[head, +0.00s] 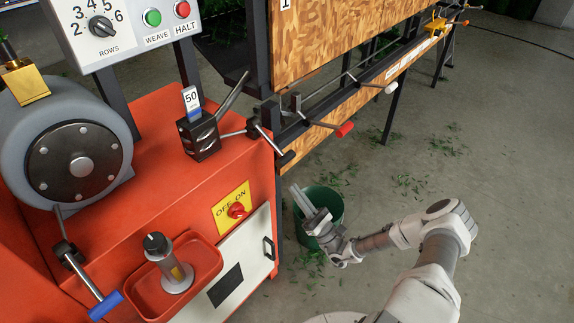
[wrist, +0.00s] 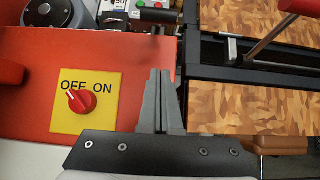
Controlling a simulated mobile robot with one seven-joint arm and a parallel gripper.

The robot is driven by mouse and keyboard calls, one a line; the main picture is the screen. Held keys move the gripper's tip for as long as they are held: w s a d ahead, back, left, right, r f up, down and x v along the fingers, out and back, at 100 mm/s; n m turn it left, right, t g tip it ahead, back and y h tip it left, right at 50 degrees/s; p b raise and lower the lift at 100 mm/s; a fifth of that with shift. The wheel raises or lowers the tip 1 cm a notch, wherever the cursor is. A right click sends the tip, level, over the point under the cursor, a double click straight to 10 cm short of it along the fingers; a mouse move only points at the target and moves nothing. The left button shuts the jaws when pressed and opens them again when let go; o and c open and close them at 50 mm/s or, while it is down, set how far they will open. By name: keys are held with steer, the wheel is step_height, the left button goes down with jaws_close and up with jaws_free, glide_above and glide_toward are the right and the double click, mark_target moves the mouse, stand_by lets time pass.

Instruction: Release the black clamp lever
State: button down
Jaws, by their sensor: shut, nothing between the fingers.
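The black clamp lever (head: 286,158) is at the near end of the wooden-faced frame, by the orange machine's right corner. Its thin rod slants down to a dark handle in the head view. My gripper (head: 302,202) is below and slightly right of this handle, apart from it, above the green bin. In the wrist view my gripper (wrist: 160,76) has its two grey fingers together, with nothing between them.
Levers with a red handle (head: 345,129) and a white handle (head: 390,88) follow along the frame. The green bin (head: 325,204) stands below my gripper. The OFF/ON switch (head: 236,210) is on the orange machine. Open floor lies to the right.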

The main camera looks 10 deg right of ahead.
mark_target(284, 164)
steer(key=shift+w, duration=0.1)
stand_by(0.3)
steer(key=x, duration=1)
steer(key=shift+d+r, duration=0.15)
steer(key=shift+s+d+r, duration=0.25)
steer(key=shift+s+d, duration=0.1)
steer(key=shift+s, duration=0.15)
steer(key=shift+s+d+r, duration=0.25)
steer(key=shift+s+d, duration=0.1)
steer(key=shift+s, duration=0.15)
steer(key=shift+s+d+r, duration=0.3)
steer(key=shift+s, duration=0.2)
steer(key=shift+r, duration=0.1)
steer(key=shift+s+d+r+h+p, duration=0.2)
steer(key=shift+r+h+p, duration=0.1)
steer(key=shift+p, duration=0.4)
